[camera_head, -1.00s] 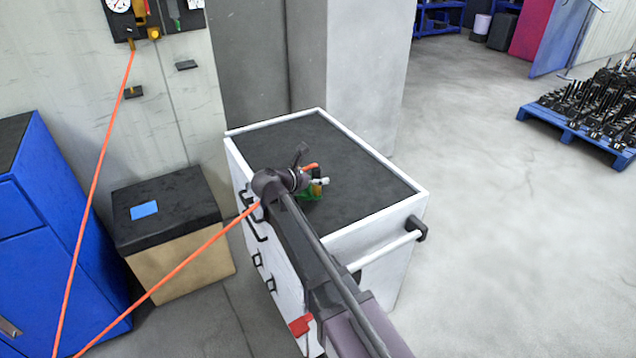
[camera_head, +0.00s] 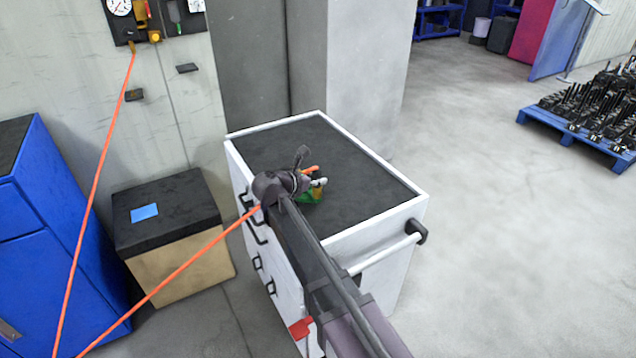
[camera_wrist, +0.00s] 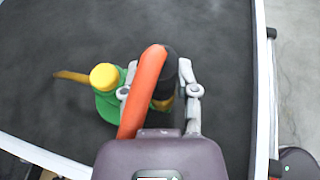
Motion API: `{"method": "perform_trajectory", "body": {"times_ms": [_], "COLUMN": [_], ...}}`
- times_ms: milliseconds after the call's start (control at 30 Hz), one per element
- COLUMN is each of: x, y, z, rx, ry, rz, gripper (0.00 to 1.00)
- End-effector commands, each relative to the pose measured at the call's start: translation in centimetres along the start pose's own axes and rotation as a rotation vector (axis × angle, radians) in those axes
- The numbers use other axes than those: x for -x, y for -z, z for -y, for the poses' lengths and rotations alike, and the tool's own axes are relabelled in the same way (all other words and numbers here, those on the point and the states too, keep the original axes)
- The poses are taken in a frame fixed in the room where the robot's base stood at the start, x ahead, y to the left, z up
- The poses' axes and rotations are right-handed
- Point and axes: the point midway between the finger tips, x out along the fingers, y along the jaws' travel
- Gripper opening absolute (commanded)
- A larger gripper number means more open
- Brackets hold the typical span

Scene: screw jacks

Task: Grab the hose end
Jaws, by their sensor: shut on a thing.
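The orange hose (camera_head: 180,266) hangs from the wall panel, dips out of the bottom of the head view, and rises to the left edge of the cart. Its thick orange end (camera_wrist: 146,88) lies between the fingers of my gripper (camera_wrist: 160,92) in the wrist view, with a black part and a yellow part beside it. My gripper (camera_head: 317,182) is shut on the hose end, low over the cart top. My arm hides part of the hose in the head view.
The white cart (camera_head: 415,208) has a dark top, mostly clear. A green container (camera_wrist: 102,104) with a yellow cap stands close left of my gripper. A black-topped box (camera_head: 185,200) and blue cabinet (camera_head: 60,230) stand left. Open floor lies right, before a blue pallet (camera_head: 560,130) of dark parts.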

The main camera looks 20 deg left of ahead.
Motion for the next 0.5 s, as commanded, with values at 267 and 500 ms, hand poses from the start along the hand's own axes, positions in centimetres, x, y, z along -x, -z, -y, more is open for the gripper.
{"method": "perform_trajectory", "body": {"times_ms": [267, 500], "x": [0.0, 0.4], "y": [-0.1, -1.0], "z": [0.0, 0.0], "rx": [-0.001, -0.001], "ry": [0.001, 0.001], "rz": [-0.001, -0.001], "gripper": [0.00, 0.00]}}
